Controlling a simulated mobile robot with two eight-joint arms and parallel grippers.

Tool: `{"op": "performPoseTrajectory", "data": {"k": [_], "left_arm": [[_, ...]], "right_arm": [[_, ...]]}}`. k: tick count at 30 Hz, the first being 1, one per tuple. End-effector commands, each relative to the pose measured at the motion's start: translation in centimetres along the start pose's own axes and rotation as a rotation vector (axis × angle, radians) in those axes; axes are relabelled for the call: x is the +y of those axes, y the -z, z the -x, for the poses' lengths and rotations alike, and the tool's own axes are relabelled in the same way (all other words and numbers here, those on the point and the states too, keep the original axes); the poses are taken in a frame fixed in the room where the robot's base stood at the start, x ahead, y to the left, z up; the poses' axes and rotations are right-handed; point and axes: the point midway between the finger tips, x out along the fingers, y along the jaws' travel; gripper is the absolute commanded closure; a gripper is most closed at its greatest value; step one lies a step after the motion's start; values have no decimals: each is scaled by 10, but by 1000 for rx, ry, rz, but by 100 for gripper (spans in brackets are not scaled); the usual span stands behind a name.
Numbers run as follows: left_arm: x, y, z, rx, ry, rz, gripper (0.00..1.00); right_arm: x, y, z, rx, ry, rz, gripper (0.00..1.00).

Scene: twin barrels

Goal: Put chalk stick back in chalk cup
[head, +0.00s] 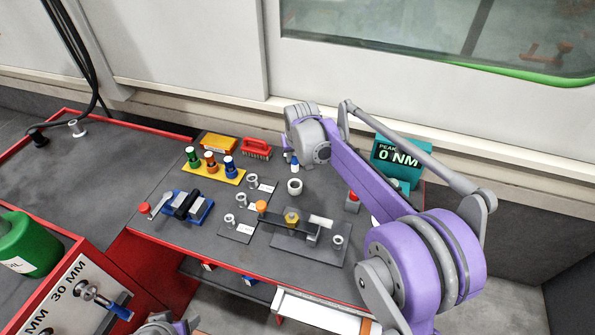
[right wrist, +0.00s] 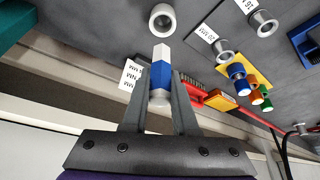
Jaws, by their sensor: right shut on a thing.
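The chalk stick (right wrist: 161,52), white with a blue band, is held between the two fingers of my right gripper (right wrist: 160,82) in the right wrist view. Its white end points toward the chalk cup (right wrist: 163,18), a pale round open cup. The stick and cup look apart. In the head view the cup (head: 294,187) stands on the dark bench, and the stick (head: 295,163) shows just behind it, below my right wrist. The right fingers are mostly hidden there. Only a bit of my left arm shows at the bottom edge; its gripper is out of view.
Several small grey cups and white labels stand left of the chalk cup. A yellow rack (head: 213,173) holds green, orange and blue capped pegs. A red brush (head: 257,149) lies behind. A teal meter (head: 400,155) stands right. A bar with an orange knob (head: 262,207) lies in front.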

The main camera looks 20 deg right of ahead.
Motion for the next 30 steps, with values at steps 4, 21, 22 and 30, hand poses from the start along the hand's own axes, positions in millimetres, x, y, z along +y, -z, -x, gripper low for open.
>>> {"op": "performPoseTrajectory", "data": {"k": [4,21,22,30], "left_arm": [[0,0,0,0,0,0,36],[0,-4,-6,-3,0,0,36],[0,-5,-8,-3,0,0,36],[0,-14,-22,-9,0,0,36]], "right_arm": [[0,2,2,0,0,0,100],[0,-4,-11,-1,-1,0,100],[0,-6,-14,-1,-1,0,100],[0,-16,-38,-2,-1,0,100]]}}
